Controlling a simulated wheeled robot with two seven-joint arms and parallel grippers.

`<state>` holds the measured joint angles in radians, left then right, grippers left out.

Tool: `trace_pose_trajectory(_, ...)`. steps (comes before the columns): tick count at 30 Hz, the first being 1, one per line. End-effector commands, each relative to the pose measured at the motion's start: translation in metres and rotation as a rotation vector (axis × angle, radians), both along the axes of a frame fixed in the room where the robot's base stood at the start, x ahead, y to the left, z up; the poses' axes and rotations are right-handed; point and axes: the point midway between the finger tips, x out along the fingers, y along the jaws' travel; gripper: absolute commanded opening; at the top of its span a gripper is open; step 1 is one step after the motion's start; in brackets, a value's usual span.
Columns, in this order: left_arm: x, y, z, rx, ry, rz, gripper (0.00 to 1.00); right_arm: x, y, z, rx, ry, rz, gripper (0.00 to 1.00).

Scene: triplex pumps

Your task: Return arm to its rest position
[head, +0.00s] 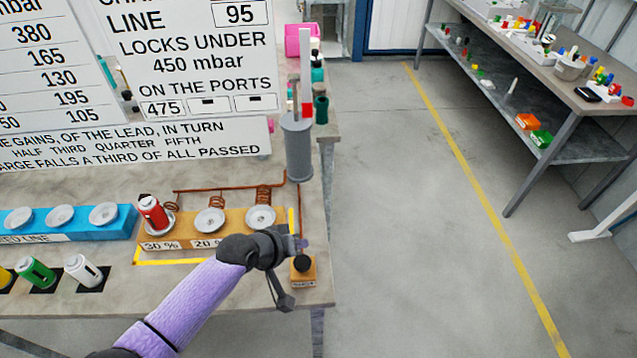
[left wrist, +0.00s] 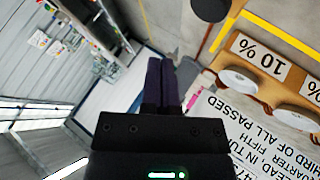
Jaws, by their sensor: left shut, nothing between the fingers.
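My left arm (head: 188,300), in a purple sleeve, reaches in from the lower left of the head view. My left gripper (head: 302,243) is shut and empty, above the bench's right end by the orange block's right end and the small box with a black knob (head: 303,264). The closed dark fingers also show in the left wrist view (left wrist: 160,85), with nothing between them. The orange block (head: 185,228) holds a red canister (head: 152,212) on its 30 % seat. Its other two seats (head: 210,221) are empty. My right gripper is not in view.
A grey cylinder (head: 298,150) stands behind the block, with copper pipe (head: 225,189) running to it. A blue block (head: 85,220) and green and white canisters (head: 83,269) are on the left. A large sign (head: 190,60) stands behind. The floor (head: 410,220) at right is clear.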

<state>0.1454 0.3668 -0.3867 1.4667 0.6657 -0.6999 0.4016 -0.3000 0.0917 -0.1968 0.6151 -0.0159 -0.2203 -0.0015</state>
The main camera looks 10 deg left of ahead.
Motion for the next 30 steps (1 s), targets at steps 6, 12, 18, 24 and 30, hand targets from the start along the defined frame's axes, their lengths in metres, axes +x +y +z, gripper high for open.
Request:
trace_pose_trajectory(6,-0.042,-0.020,0.000,0.086,0.033,-0.120,0.00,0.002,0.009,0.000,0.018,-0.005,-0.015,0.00)
trace_pose_trajectory(12,-0.113,-0.020,0.012,0.283,0.098,-0.258,0.00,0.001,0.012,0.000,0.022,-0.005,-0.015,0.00)
trace_pose_trajectory(18,-0.167,0.003,0.033,0.452,0.187,-0.294,0.00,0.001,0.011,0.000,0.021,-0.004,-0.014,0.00)
trace_pose_trajectory(24,-0.215,0.033,0.058,0.585,0.298,-0.281,0.00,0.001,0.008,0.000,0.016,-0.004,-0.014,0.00)
trace_pose_trajectory(30,-0.206,0.030,-0.017,0.583,0.324,-0.299,0.00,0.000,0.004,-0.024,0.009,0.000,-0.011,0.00)
